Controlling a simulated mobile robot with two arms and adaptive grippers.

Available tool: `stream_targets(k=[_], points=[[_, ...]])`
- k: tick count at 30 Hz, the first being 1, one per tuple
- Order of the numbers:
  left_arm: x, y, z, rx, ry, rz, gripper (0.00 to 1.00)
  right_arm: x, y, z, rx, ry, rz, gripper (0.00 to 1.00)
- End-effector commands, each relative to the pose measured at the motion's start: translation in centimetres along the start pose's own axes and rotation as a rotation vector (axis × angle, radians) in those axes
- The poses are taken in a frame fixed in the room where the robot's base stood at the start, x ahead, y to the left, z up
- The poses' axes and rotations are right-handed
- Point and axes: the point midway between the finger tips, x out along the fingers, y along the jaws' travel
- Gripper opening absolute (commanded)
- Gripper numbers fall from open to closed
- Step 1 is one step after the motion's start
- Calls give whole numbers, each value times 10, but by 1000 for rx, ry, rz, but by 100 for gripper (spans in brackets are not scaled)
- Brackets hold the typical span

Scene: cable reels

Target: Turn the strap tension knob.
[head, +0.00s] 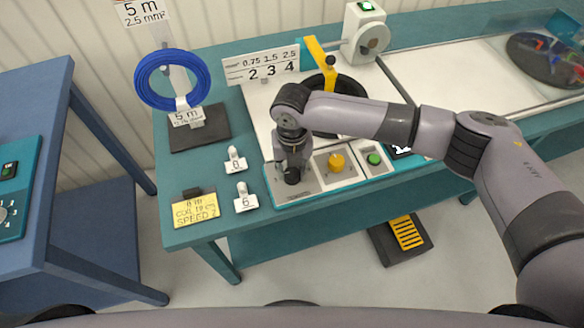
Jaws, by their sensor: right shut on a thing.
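A black knob (292,178) sits at the left end of the teal-edged control panel on the green bench. My right gripper (291,165) points down over this end of the panel and is shut on the black knob. My wrist and fingers hide part of the knob and its markings, so I cannot read its label or its turn angle. A yellow knob (336,161) and a green button (374,158) sit to the right on the same panel. My left gripper is not in view.
A blue cable coil (168,80) hangs on a stand at the back left. White number tags (244,198) and a yellow note (195,209) lie left of the panel. A foot pedal (405,236) is on the floor. A blue table (60,120) stands left.

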Motion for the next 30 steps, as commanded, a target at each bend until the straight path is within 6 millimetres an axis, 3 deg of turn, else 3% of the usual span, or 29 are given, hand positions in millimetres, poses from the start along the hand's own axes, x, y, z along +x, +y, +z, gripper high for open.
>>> stream_targets(k=[11,30], points=[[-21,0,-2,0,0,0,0,-4,0,0,204,2,0,5],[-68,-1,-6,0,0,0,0,-4,0,0,810,2,0,5]])
